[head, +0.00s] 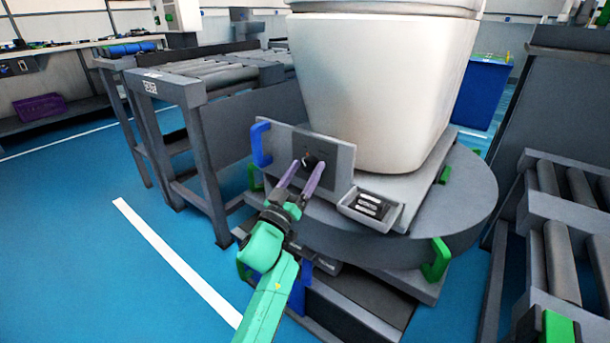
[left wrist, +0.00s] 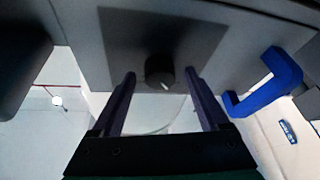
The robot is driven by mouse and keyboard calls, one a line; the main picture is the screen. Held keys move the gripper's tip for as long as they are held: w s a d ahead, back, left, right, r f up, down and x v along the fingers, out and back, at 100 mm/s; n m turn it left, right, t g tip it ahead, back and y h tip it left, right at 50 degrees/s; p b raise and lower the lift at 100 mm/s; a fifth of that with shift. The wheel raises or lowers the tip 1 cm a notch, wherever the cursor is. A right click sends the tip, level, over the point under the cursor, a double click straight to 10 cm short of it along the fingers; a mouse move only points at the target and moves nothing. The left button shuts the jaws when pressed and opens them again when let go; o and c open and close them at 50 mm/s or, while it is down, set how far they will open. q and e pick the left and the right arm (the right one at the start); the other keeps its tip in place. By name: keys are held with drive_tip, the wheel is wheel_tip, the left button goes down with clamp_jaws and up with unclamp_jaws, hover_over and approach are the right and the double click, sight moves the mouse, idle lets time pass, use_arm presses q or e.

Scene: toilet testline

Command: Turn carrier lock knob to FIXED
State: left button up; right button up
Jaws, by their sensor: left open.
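The carrier lock knob (head: 308,161) is a small dark round knob on a dark plate on the carrier's grey front panel (head: 277,140). In the left wrist view the knob (left wrist: 160,70) shows a small light mark, and any lettering around it is too dark to read. My left gripper (head: 305,168) is open, with its two purple fingers pointing at the panel. In the left wrist view its fingertips (left wrist: 160,76) lie on either side of the knob, with a gap on both sides. I cannot tell whether the tips reach past the knob's face. My right gripper is out of view.
A white toilet (head: 375,80) stands on the carrier above a round grey turntable (head: 465,195). A blue handle (head: 260,145) sticks out left of the knob, and a small tray (head: 368,206) sits to its right. Roller conveyors (head: 215,75) stand behind left and at right. Blue floor is clear at left.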

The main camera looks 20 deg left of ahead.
use_arm(q)
clamp_jaws()
